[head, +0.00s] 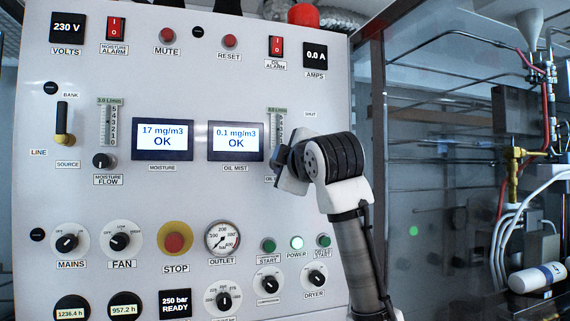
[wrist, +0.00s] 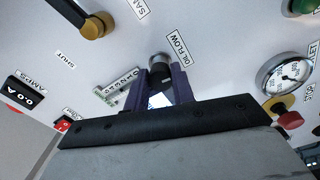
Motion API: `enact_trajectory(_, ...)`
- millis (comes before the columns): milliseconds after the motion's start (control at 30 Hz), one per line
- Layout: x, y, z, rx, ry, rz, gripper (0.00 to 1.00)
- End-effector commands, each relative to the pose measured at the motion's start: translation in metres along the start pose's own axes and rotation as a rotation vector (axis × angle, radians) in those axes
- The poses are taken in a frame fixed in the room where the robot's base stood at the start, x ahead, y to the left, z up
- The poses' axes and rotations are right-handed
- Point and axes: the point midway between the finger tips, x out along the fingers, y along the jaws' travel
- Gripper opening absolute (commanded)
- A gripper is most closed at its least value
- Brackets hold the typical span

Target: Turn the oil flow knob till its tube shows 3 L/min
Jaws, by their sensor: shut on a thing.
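The oil flow knob (wrist: 160,62) is a round dark knob with a pale metal top, beside its OIL FLOW label in the wrist view. My gripper (wrist: 161,76) is shut on it, one dark finger on each side. In the head view my gripper (head: 284,163) is against the panel and hides the knob. The oil flow tube (head: 275,122) stands above it, its lower part partly covered by my wrist. The small green readout over the tube is too small to read surely. The tube also shows in the wrist view (wrist: 117,88).
The oil mist display (head: 235,141) reads 0.1 mg/m3 OK, just left of my gripper. The moisture flow knob (head: 104,160) and its tube (head: 110,125) are further left. Start and power buttons (head: 297,243) lie below.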

Motion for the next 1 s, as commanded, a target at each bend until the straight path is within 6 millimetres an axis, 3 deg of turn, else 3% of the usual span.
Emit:
enact_trajectory(267,0.0,0.0,-0.001,0.0,0.001,0.0,0.02)
enact_trajectory(300,0.0,0.0,-0.001,0.0,0.001,0.0,0.27)
enact_trajectory(467,0.0,0.0,0.0,0.0,0.001,0.0,0.46)
enact_trajectory(767,-0.002,-0.001,0.0,0.001,0.0,0.001,0.46)
enact_trajectory(867,-0.01,-0.002,0.0,0.0,0.001,0.003,0.46)
enact_trajectory(1000,-0.035,-0.004,0.002,0.0,-0.001,0.004,0.46)
